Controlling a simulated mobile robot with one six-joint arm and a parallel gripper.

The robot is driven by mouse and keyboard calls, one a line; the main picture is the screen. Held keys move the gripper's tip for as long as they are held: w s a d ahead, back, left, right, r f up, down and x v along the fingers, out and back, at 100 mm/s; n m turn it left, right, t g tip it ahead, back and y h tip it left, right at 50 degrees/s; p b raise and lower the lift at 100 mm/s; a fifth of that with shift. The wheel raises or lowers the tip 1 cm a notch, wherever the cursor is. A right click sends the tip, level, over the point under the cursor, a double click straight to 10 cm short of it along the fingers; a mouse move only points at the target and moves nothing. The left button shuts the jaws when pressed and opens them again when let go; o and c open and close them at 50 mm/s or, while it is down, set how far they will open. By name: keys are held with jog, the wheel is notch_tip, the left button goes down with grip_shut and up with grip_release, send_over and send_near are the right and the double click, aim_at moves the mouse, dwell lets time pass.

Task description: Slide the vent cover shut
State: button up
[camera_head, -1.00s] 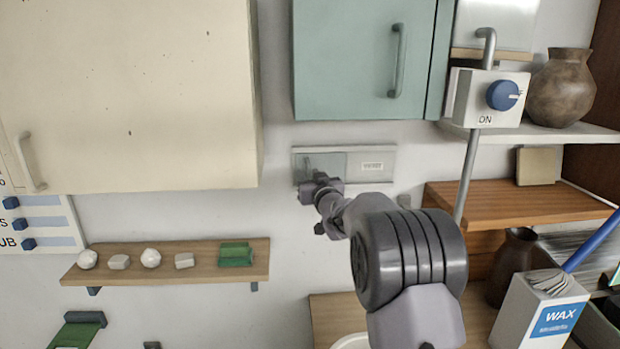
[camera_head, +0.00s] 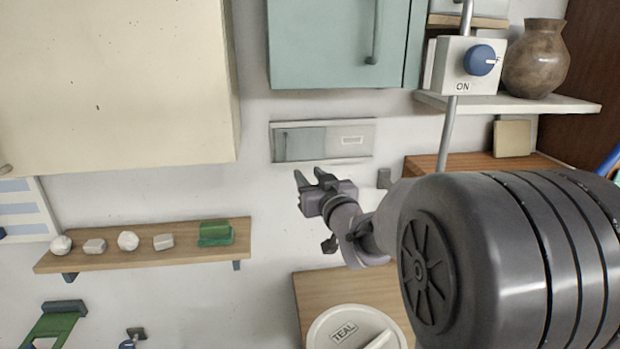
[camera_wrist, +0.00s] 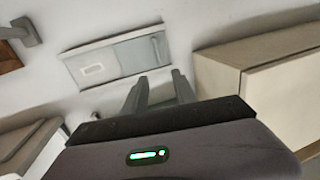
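The vent (camera_head: 365,138) is a flat pale grey plate on the wall below the teal cabinet. Its cover is the darker grey panel (camera_head: 306,146) over the left half, with a small upright handle near the left end. The right half is lighter and bears a small label. In the wrist view the cover (camera_wrist: 134,56) is on the right side of the plate, its handle at the far end. My gripper (camera_head: 310,178) is just below the vent in the head view, apart from it. Its fingers stand apart and empty; they also show in the wrist view (camera_wrist: 158,90).
A cream cabinet (camera_head: 110,80) juts out to the left of the vent, and the teal cabinet (camera_head: 320,45) hangs above. A hook (camera_head: 384,178) is on the wall at right. A small shelf (camera_head: 140,245) holds stones. A lidded TEAL bucket (camera_head: 330,318) stands below.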

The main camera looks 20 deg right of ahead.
jog(key=s+a+f+m+g+y+b, duration=0.1)
jog(key=s+a+f+g+b, duration=0.3)
jog(key=s+f, duration=0.4)
jog(key=s+a+f+m+g+b, duration=0.1)
jog(key=s+a+f+g+b, duration=0.3)
jog(key=s, duration=1.2)
jog(key=s+a+f+m+g+y+b, duration=0.1)
jog(key=s+a+f+g+b, duration=0.3)
jog(key=s+f, duration=0.7)
jog(key=a+f+m+b, duration=0.1)
jog(key=a+f+b, duration=0.1)
jog(key=a, duration=0.2)
jog(key=shift+s+a+f+y, duration=0.2)
jog(key=shift+s+a+y, duration=0.1)
jog(key=shift+s, duration=0.1)
